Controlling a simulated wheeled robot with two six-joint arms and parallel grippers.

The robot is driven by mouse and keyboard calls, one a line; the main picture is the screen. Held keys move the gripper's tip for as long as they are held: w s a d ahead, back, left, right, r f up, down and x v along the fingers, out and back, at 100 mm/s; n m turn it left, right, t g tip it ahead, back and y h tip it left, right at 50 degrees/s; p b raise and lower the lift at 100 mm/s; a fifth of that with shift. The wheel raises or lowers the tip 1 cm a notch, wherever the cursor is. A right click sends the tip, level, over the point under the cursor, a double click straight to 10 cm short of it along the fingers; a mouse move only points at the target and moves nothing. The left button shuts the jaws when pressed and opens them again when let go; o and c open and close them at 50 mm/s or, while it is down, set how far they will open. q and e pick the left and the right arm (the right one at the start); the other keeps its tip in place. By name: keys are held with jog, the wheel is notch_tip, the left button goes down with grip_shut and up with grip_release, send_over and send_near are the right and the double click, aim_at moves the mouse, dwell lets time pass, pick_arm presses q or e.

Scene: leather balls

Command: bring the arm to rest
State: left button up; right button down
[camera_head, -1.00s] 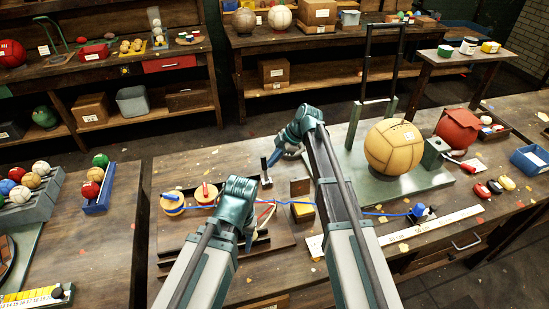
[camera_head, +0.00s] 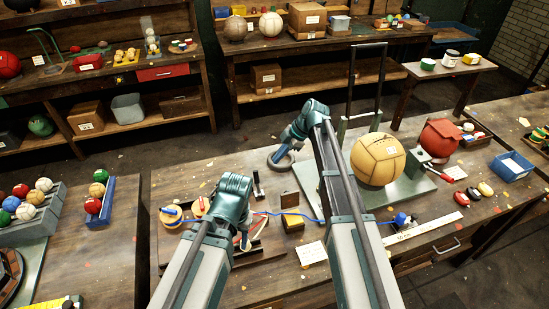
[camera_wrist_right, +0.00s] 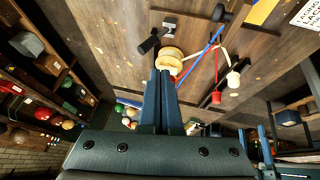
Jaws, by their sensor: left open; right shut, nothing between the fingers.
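My left gripper (camera_head: 245,240) is at the front middle of the workbench, partly hidden by its own wrist; its jaws are open and I see nothing held in them. My right arm reaches up the middle of the head view and bends over at the top, with its gripper (camera_head: 281,158) over the back of the bench. In the right wrist view its two fingers (camera_wrist_right: 161,75) are together and empty. A pale yellow spool (camera_wrist_right: 171,59) shows just beyond the fingertips there; whether they touch it I cannot tell.
A yellow ball (camera_head: 378,159) stands on a green plate right of my right arm. Spools (camera_head: 171,218) and blue and red cords (camera_head: 290,213) lie near my left gripper. A ball rack (camera_head: 98,200) is at left.

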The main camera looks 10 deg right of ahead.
jog(key=s+a+f+m+h+b, duration=0.1)
jog(key=s+f+m+h+b, duration=0.1)
jog(key=s+m, duration=0.3)
jog(key=s+a+f+m+h+b, duration=0.1)
jog(key=s+f+m+h+b, duration=0.2)
jog(key=s, duration=1.1)
jog(key=s+a+f+m+g+h+b, duration=0.1)
jog(key=s+f+m+h+b, duration=0.1)
jog(key=s+f+m, duration=0.3)
jog(key=shift+s+a+m+b, duration=0.3)
jog(key=shift+s+m, duration=1.5)
jog(key=shift+s, duration=0.8)
jog(key=shift+f, duration=0.1)
